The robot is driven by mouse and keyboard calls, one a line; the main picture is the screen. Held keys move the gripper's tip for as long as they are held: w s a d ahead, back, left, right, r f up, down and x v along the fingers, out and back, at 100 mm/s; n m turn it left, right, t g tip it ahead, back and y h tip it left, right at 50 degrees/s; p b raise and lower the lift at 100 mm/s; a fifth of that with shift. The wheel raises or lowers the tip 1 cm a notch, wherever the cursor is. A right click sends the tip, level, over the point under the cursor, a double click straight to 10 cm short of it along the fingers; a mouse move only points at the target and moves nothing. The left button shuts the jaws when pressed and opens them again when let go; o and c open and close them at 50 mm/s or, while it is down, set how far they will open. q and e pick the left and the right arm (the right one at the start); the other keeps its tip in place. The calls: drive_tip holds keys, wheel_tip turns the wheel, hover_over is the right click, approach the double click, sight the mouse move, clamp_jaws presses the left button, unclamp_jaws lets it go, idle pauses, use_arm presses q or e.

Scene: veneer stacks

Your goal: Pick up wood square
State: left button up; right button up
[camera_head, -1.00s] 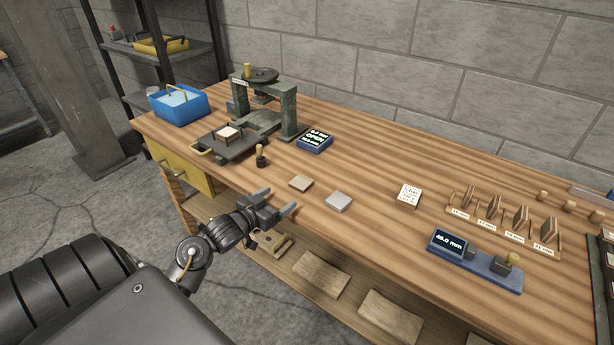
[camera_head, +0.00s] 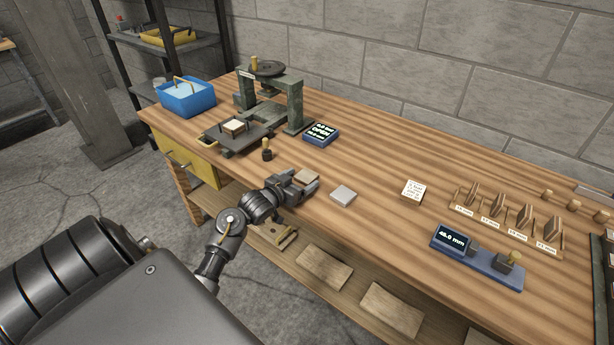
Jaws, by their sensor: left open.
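The wood square (camera_head: 306,176) is a small light-brown flat piece lying on the workbench (camera_head: 385,225) near its front edge. My left gripper (camera_head: 308,183) is open and right at the square, with its fingers around or just above it; I cannot tell whether they touch it. The gripper hides the square's near part. A grey metal-looking square (camera_head: 343,195) lies just to the right of the gripper. My right gripper is not in view.
A press (camera_head: 270,95) with a tray (camera_head: 232,139) stands at the back left, beside a blue bin (camera_head: 187,99). A small dark display (camera_head: 320,134) sits behind the gripper. A blue gauge (camera_head: 477,258), a white card (camera_head: 413,191) and a veneer rack (camera_head: 505,228) lie to the right.

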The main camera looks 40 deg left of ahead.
use_arm(q)
drive_tip(key=shift+w+f, duration=0.25)
drive_tip(key=shift+w, duration=0.8)
drive_tip(key=shift+s, duration=0.1)
drive_tip(key=c, duration=1.1)
drive_tip(key=shift+o, duration=0.2)
drive_tip(key=shift+r, duration=0.1)
